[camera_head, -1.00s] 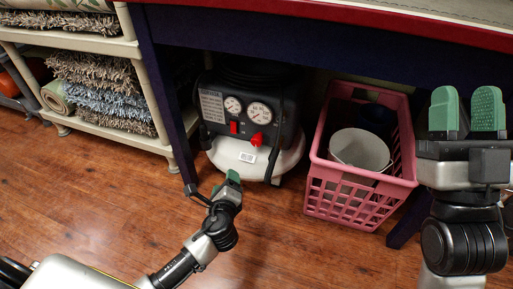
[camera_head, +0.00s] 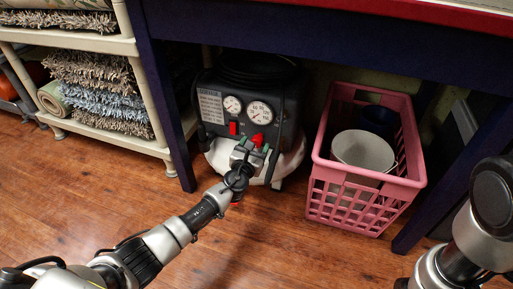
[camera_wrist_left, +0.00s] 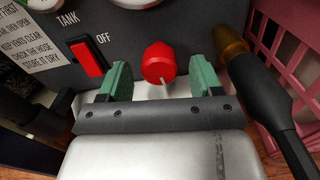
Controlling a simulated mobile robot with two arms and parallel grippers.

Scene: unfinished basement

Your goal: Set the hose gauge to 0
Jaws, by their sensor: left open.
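A black and white compressor (camera_head: 215,155) stands on the floor under the dark table. Its front has a smaller left gauge (camera_head: 232,104) and a larger right gauge (camera_head: 259,113); their needle readings are too small to tell. A red knob (camera_head: 257,139) sits below the right gauge, and a red switch (camera_head: 233,128) below the left. My left gripper (camera_head: 254,149) is at the compressor's front. In the left wrist view its open green fingers (camera_wrist_left: 160,76) stand either side of the red knob (camera_wrist_left: 158,60), with gaps. The gauges are mostly cut off there. My right gripper is out of view.
A pink crate (camera_head: 335,203) with a white bucket (camera_head: 362,150) stands right of the compressor. A table leg (camera_head: 163,95) and a shelf with rugs (camera_head: 105,90) are on the left. A hose fitting (camera_wrist_left: 262,95) is close right of my left gripper.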

